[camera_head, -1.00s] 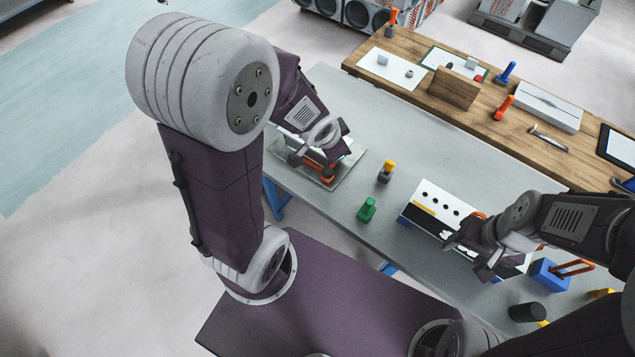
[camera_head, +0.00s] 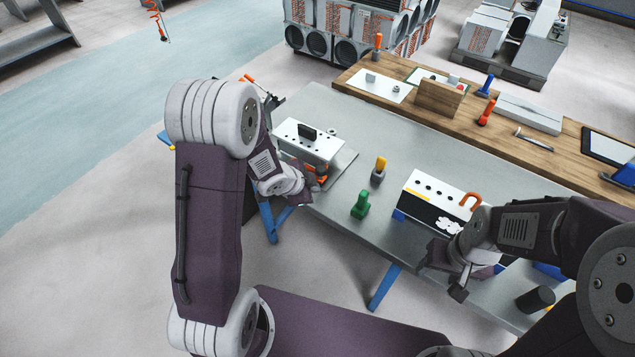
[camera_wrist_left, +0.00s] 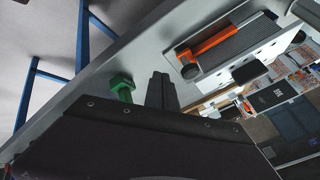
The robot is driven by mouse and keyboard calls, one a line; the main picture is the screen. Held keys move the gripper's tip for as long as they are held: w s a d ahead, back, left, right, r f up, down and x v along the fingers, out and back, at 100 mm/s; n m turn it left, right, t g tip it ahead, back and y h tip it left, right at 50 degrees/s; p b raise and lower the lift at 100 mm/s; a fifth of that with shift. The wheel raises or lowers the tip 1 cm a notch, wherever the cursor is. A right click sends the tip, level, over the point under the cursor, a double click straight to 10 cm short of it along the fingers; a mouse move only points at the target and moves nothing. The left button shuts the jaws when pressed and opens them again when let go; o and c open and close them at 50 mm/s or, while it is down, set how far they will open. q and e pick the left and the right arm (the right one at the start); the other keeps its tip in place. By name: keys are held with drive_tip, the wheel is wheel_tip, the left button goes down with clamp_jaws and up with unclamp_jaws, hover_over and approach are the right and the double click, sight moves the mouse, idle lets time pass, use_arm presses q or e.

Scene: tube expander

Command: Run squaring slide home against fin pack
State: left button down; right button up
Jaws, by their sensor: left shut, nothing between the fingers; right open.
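A white block with small holes and a black handle (camera_head: 306,131) stands at the left end of the grey table. It sits above a flat plate (camera_head: 340,165). I cannot tell for sure which part is the squaring slide, and I cannot make out the fin pack. My left gripper (camera_head: 303,196) is shut and empty in front of the fixture; its closed fingers show in the left wrist view (camera_wrist_left: 161,92). My right gripper (camera_head: 462,282) is open and empty near the table's front edge.
A green piece (camera_head: 360,205) and a yellow-topped grey tool (camera_head: 379,170) stand mid-table. A white-and-black box (camera_head: 430,203) with an orange handle stands right of them. A wooden bench (camera_head: 415,115) with tools runs behind.

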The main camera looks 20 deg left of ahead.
use_arm(q)
drive_tip(key=x, duration=0.4)
drive_tip(key=shift+w+f+b, duration=0.25)
drive_tip(key=shift+f+b, duration=0.05)
drive_tip(key=shift+b, duration=0.05)
drive_tip(key=shift+w+a+r+p, duration=0.2)
drive_tip(key=shift+w+r+p, duration=0.05)
drive_tip(key=shift+w+p, duration=0.3)
drive_tip(key=shift+w+a+r+p, duration=0.2)
drive_tip(key=shift+w+p, duration=0.25)
drive_tip(key=shift+w, duration=0.2)
drive_tip(key=shift+w+a+f, duration=0.1)
drive_tip(key=shift+w+a, duration=0.05)
drive_tip(key=shift+w, duration=0.35)
drive_tip(key=shift+w+f, duration=0.15)
use_arm(e)
drive_tip(key=shift+w+r, duration=0.25)
drive_tip(key=shift+r, duration=0.3)
